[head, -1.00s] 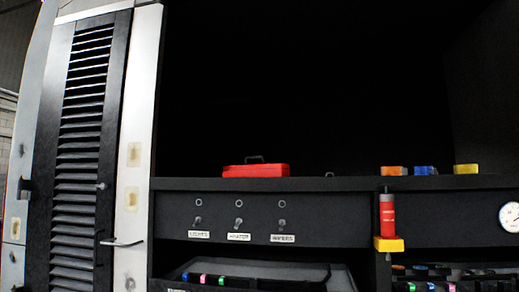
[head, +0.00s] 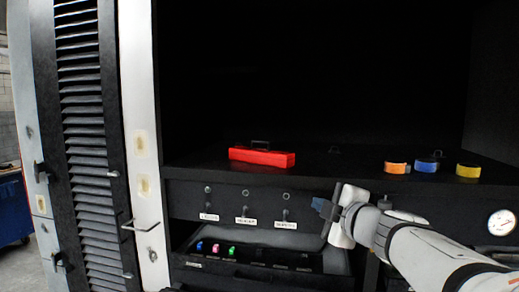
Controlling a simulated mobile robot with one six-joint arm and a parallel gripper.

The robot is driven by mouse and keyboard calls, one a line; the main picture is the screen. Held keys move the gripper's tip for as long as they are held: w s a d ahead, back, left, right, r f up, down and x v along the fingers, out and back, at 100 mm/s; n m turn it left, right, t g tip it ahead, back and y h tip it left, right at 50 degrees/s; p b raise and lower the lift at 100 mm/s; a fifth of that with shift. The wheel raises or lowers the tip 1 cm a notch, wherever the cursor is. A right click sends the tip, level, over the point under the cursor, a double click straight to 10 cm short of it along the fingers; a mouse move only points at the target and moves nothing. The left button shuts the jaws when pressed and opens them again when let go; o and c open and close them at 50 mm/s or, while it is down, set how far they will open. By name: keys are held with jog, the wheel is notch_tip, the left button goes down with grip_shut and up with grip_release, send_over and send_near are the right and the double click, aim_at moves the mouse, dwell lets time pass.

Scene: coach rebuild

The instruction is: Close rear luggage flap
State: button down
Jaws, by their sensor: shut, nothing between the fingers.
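No panel is marked as the rear luggage flap, and I cannot tell whether it is in view. A tall black louvred panel (head: 88,150) stands upright at the left, beside a pale post (head: 137,120). A metal handle (head: 138,227) sticks out low between them. My gripper (head: 318,206) is in front of the black console at lower centre right, pointing left, well apart from the louvred panel. It is small and partly blurred into the dark background; it looks shut and empty.
A red toolbox (head: 262,156) and orange, blue and yellow rings (head: 427,167) sit on the black shelf (head: 340,165). Below are labelled switches (head: 246,210) and an open tray (head: 260,255) with coloured items. A gauge (head: 502,222) is at right, a blue bin (head: 12,208) far left.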

notch_tip(320, 180, up, 6)
jog(key=s+a+f+n+g+y+p, duration=0.1)
jog(key=s+a+n+g+y+p, duration=0.1)
jog(key=n+y+p, duration=0.15)
jog(key=w+d+p+x, duration=0.1)
jog(key=d+x, duration=0.1)
jog(key=x, duration=1.1)
jog(key=shift+d+f+n+p, duration=0.2)
jog(key=shift+f+n+p, duration=0.15)
jog(key=shift+n+p, duration=0.1)
jog(key=shift+r+h, duration=0.1)
jog(key=shift+h, duration=0.15)
